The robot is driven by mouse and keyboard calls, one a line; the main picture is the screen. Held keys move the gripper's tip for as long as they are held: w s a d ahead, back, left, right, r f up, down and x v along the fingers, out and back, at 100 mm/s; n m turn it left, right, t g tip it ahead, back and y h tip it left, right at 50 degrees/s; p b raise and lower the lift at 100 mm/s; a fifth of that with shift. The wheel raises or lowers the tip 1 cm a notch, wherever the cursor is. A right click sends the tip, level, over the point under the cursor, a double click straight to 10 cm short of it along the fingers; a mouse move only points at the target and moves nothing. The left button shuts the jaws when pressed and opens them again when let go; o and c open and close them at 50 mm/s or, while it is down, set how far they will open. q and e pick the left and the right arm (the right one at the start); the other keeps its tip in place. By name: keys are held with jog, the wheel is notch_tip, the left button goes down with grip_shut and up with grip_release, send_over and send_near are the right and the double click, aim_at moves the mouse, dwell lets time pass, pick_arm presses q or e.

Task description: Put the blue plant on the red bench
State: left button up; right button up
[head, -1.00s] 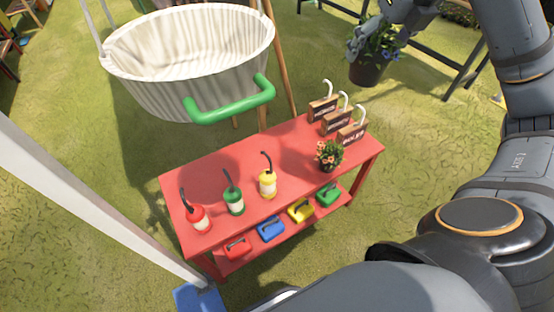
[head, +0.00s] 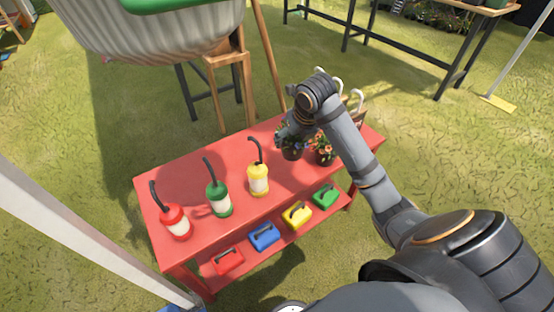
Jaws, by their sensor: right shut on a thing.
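The red bench (head: 240,176) stands in the middle of the head view, with a lower shelf. The blue plant (head: 291,152) is in a dark pot at the bench's right part, just left of an orange-flowered plant (head: 323,149). My right gripper (head: 287,132) is shut on the blue plant, reaching over the bench from the right. The pot appears at the bench top; I cannot tell whether it touches. My arm hides part of the plant and the signs behind. My left gripper is not in view.
Red (head: 175,222), green (head: 219,199) and yellow (head: 258,180) bottles stand on the bench's left and middle. Several coloured boxes sit on the lower shelf. Wooden signs (head: 352,102) stand behind my right arm.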

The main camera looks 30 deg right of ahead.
notch_tip(320, 180, down, 5)
jog(key=shift+r+b, duration=0.15)
jog(key=shift+b, duration=0.4)
notch_tip(320, 180, down, 4)
jog(key=shift+r+b, duration=0.15)
jog(key=shift+b, duration=0.55)
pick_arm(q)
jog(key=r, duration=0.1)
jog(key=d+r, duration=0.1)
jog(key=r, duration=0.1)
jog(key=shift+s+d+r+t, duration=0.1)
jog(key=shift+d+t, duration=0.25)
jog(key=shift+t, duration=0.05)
pick_arm(e)
jog(key=o, duration=1.4)
jog(key=shift+c, duration=0.2)
